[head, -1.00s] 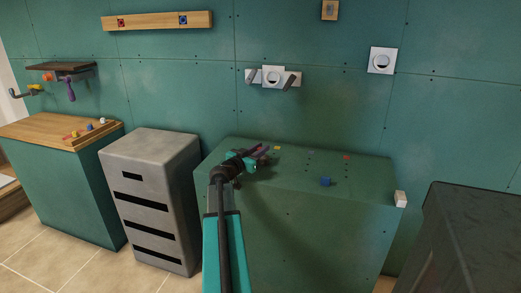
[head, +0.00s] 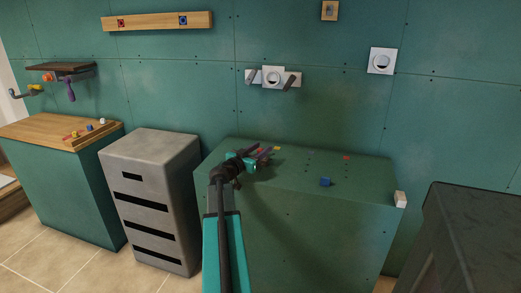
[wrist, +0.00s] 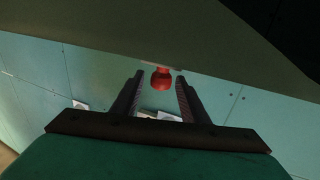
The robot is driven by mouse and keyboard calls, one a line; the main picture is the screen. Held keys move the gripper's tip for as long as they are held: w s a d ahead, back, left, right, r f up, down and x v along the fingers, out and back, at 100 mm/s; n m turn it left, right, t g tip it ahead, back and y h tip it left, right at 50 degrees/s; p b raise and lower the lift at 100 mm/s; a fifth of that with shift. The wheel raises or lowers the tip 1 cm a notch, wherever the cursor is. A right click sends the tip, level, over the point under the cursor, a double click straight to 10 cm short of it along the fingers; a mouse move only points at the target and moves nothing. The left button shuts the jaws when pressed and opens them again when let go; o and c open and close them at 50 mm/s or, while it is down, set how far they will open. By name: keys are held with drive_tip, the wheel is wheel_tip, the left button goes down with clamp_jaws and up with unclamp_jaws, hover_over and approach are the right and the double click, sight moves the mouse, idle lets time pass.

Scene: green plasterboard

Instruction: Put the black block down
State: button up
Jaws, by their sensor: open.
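I cannot make out a black block in either view. My gripper (head: 264,154) is low over the back left part of the green bench (head: 300,225) in the head view. In the wrist view my gripper (wrist: 160,76) has its two dark fingers apart, with no block held between them. A rounded red piece (wrist: 161,79) shows in the gap between the fingertips; I cannot tell how far beyond them it is. A small red piece (head: 260,150) also shows beside the fingers in the head view.
A grey cabinet (head: 155,205) stands left, a dark one (head: 470,235) right. The bench front is clear.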

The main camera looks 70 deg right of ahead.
drive_tip(key=b+v, duration=0.1)
drive_tip(key=v, duration=1.1)
drive_tip(key=shift+r, duration=0.1)
idle(0.6)
